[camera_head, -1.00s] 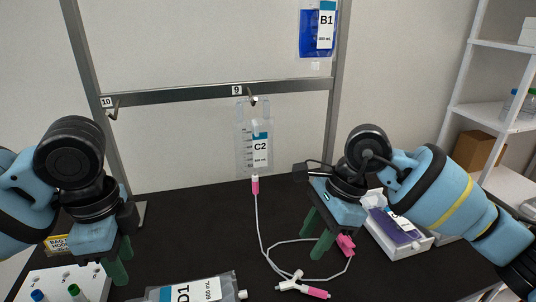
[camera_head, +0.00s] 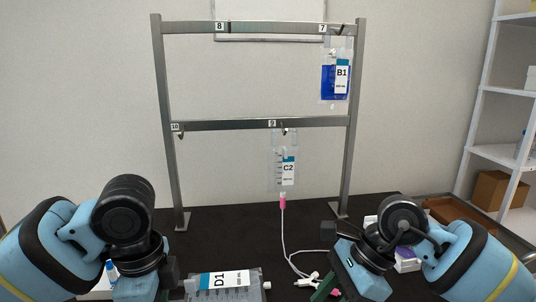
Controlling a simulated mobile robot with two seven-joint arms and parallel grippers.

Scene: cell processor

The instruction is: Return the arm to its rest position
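My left arm comes in from the lower left, with its wrist above the table; its gripper fingers fall below the frame. My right arm comes in from the lower right. Of my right gripper (camera_head: 326,290), only part of a green finger shows at the bottom edge, near the tubing. Whether either gripper is open or holds anything is hidden. The clear C2 bag (camera_head: 284,170) hangs from hook 9 on the metal rack (camera_head: 240,125), with a pink connector and tubing below it. The blue B1 bag (camera_head: 336,80) hangs from hook 7.
The D1 bag (camera_head: 224,284) lies on the black table (camera_head: 235,225) between my arms. White connectors (camera_head: 308,280) lie right of it. A white tray (camera_head: 408,264) is partly behind my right wrist. White shelves (camera_head: 505,155) with a cardboard box (camera_head: 498,190) stand at the right.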

